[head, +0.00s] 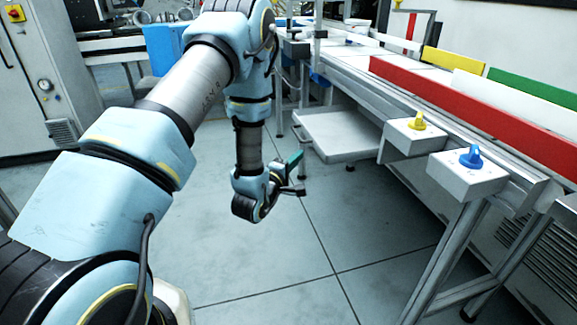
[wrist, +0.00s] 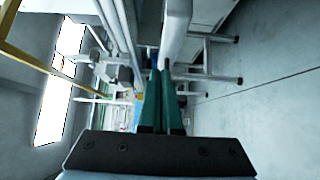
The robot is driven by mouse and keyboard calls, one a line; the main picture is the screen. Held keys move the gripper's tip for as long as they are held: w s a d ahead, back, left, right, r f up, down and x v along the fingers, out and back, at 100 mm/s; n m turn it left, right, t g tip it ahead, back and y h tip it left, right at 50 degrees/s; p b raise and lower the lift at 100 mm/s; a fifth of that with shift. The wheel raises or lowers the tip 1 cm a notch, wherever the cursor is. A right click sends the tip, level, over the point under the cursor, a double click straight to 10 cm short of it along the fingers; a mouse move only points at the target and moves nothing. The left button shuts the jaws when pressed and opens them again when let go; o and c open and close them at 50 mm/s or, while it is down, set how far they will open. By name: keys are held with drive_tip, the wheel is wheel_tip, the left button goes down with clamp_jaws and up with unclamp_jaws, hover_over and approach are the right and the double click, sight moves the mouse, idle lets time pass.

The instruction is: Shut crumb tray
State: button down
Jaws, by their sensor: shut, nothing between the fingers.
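The crumb tray (head: 340,135) is a shallow pale grey tray with a raised rim. In the head view it sits low, under the long workbench, and its near part sticks out past the bench into the aisle. My gripper (head: 297,157) has green fingers and is left of the tray, close to its near left corner in the picture; I cannot tell whether they touch. In the wrist view the green fingers (wrist: 159,75) are together, with nothing between them. A pale edge just beyond the fingertips there may be the tray, but I cannot tell.
Two white boxes with a yellow knob (head: 418,121) and a blue knob (head: 471,157) jut from the bench front. A red rail (head: 470,105) runs along the bench. Metal legs stand at the right. The tiled floor (head: 300,255) in front is clear.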

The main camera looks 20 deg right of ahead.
drive_tip(key=d, duration=0.5)
drive_tip(key=shift+w+d, duration=0.3)
drive_tip(key=shift+w, duration=0.1)
drive_tip(key=b, duration=0.6)
approach(370, 144)
drive_tip(key=d+r, duration=0.1)
drive_tip(key=w+d+r, duration=0.2)
drive_tip(key=d, duration=0.1)
drive_tip(key=shift+d, duration=0.1)
drive_tip(key=shift+s+d+r, duration=0.15)
drive_tip(key=shift+s+d, duration=0.05)
drive_tip(key=shift+d, duration=0.3)
